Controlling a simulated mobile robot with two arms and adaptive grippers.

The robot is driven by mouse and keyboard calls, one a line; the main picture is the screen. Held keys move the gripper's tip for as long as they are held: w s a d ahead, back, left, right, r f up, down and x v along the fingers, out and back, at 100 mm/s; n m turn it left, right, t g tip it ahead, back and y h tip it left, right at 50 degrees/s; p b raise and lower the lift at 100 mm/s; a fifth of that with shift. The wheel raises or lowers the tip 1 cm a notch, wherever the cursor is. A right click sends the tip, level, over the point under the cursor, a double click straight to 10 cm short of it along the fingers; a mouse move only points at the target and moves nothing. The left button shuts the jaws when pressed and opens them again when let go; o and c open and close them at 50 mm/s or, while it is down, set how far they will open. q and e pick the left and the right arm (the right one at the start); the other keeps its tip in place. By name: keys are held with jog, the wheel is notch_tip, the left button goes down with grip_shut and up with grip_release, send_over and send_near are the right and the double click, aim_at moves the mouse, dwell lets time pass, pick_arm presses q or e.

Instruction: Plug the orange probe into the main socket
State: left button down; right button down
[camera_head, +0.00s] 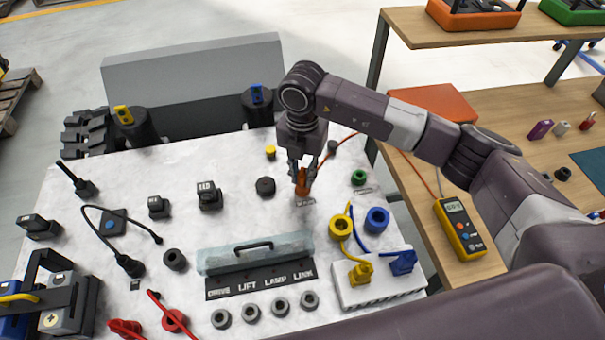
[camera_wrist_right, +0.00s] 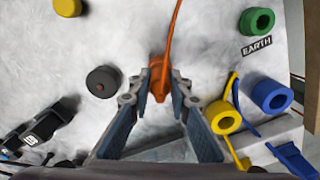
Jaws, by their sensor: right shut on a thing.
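The orange probe (camera_head: 302,186) is held between the fingers of my right gripper (camera_head: 303,172), its tip end down at the white panel (camera_head: 230,225). In the right wrist view the probe (camera_wrist_right: 160,86) sits between the fingertips (camera_wrist_right: 159,76), and its orange cable (camera_wrist_right: 175,35) runs upward. A small label plate (camera_head: 305,203) lies just in front of the probe; its text is too small to read. I cannot make out the main socket; the probe and fingers cover the spot behind that label. I cannot tell whether the tip is inserted. My left gripper is not in view.
A dark round cap (camera_head: 265,187) is left of the probe; a green socket (camera_head: 359,178) labelled EARTH is right. Yellow (camera_head: 341,226) and blue (camera_head: 377,219) rings stand in front. A clear cover (camera_head: 255,252) lies nearer. A yellow multimeter (camera_head: 461,228) rests on the wooden bench.

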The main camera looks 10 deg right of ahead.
aim_at(302, 168)
jog(key=shift+f, duration=0.3)
jog(key=c, duration=1.7)
grip_release()
notch_tip(302, 168, up, 12)
